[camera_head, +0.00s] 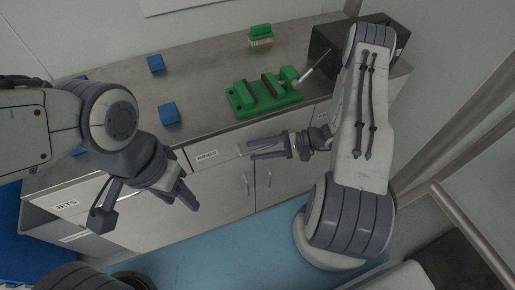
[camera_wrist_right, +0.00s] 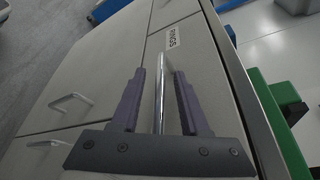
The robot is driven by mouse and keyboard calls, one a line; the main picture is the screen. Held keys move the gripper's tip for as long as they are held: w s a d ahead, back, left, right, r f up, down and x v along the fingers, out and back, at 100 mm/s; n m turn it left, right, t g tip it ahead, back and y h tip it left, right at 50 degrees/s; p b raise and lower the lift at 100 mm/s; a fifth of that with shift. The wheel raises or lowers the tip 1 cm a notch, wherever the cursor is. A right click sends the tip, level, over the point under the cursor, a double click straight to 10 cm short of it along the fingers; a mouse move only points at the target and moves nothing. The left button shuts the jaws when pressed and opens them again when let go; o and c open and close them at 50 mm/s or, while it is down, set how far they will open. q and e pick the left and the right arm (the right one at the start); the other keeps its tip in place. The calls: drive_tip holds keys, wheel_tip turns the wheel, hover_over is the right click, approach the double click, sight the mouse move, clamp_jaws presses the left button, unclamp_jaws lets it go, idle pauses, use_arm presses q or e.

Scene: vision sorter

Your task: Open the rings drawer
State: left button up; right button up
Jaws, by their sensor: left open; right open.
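The rings drawer front carries a "RINGS" label (camera_wrist_right: 172,37) in the right wrist view and looks flush with the cabinet. Its metal bar handle (camera_wrist_right: 160,95) stands between the two fingers of my open right gripper (camera_wrist_right: 159,75), apparently without being squeezed. In the head view my right gripper (camera_head: 252,148) is at the cabinet front, beside a drawer with a small label (camera_head: 207,155) too blurred to read surely. My left gripper (camera_head: 187,196) is open and empty in front of the cabinet, further left.
The grey worktop (camera_head: 215,95) holds a green fixture (camera_head: 264,97), a green brush (camera_head: 260,36), several blue blocks (camera_head: 169,113) and a black box (camera_head: 330,42). A "JETS" label (camera_head: 66,205) is at the left. Cupboard doors (camera_head: 225,192) lie below the drawers, above blue floor (camera_head: 230,250).

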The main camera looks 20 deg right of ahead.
clamp_jaws()
drive_tip(key=shift+d, duration=0.1)
idle(1.2)
